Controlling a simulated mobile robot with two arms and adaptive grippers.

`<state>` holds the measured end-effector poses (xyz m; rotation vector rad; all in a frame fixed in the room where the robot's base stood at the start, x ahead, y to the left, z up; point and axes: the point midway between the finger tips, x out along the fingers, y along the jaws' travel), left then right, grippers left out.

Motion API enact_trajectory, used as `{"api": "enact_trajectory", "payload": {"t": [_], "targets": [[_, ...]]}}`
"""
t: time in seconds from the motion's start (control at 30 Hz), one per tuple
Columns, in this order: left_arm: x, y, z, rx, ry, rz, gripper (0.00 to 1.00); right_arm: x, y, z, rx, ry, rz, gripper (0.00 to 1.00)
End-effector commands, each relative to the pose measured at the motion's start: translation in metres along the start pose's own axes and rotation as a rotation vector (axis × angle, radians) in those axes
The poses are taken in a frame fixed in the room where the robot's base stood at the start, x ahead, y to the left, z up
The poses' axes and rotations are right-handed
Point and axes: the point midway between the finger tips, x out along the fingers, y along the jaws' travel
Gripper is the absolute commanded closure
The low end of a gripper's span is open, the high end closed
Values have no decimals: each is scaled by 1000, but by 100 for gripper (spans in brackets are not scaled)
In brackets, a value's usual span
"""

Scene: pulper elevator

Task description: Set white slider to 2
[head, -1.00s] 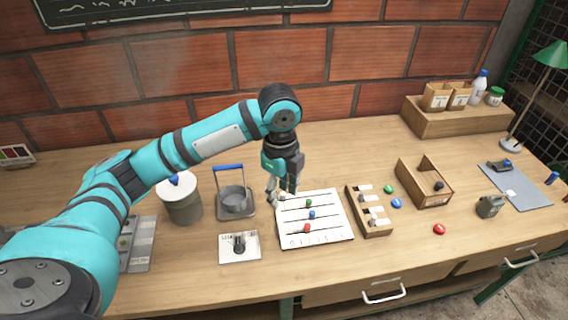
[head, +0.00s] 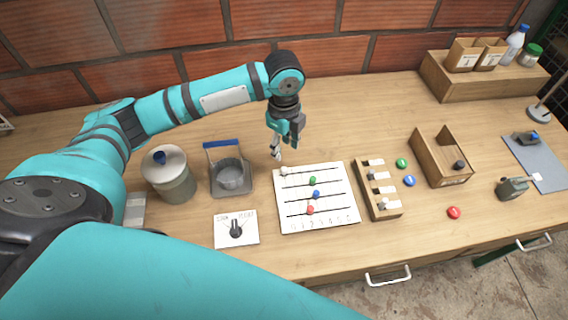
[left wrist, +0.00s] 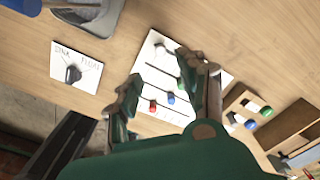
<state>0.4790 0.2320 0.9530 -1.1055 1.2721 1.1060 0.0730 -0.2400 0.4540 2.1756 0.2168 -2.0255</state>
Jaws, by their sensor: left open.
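The white slider board (head: 335,222) lies on the bench with parallel dark tracks and a row of digits along its near edge. The white slider (head: 284,171) sits at the left end of the farthest track. The green slider (head: 313,181), blue slider (head: 317,195) and red slider (head: 310,210) sit on the other tracks. My left gripper (head: 277,153) is open and empty just behind the board's far left corner, near the white slider and apart from it. In the left wrist view, its spread fingers (left wrist: 166,80) overlap the board (left wrist: 147,58). My right gripper is out of view.
Left of the board are a dial plate (head: 236,243), a tray with a blue handle (head: 231,193) and a lidded canister (head: 172,182). Right are a wooden block with switches (head: 382,205), coloured buttons and an open wooden box (head: 447,178). Bench behind the board is clear.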

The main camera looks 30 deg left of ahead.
Motion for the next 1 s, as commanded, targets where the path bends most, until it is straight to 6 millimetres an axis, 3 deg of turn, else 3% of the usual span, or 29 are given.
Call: {"api": "enact_trajectory", "payload": {"t": [0.2,0.4,0.6,0.87,1.0], "targets": [[48,1,0,-1,0,4,59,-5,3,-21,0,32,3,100],[80,1,0,0,0,2,59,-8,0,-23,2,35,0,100],[94,0,0,0,-1,-1,59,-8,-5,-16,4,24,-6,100],[95,0,0,0,-1,-2,59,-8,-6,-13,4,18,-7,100],[95,0,0,0,-1,-1,75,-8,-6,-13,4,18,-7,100]]}}
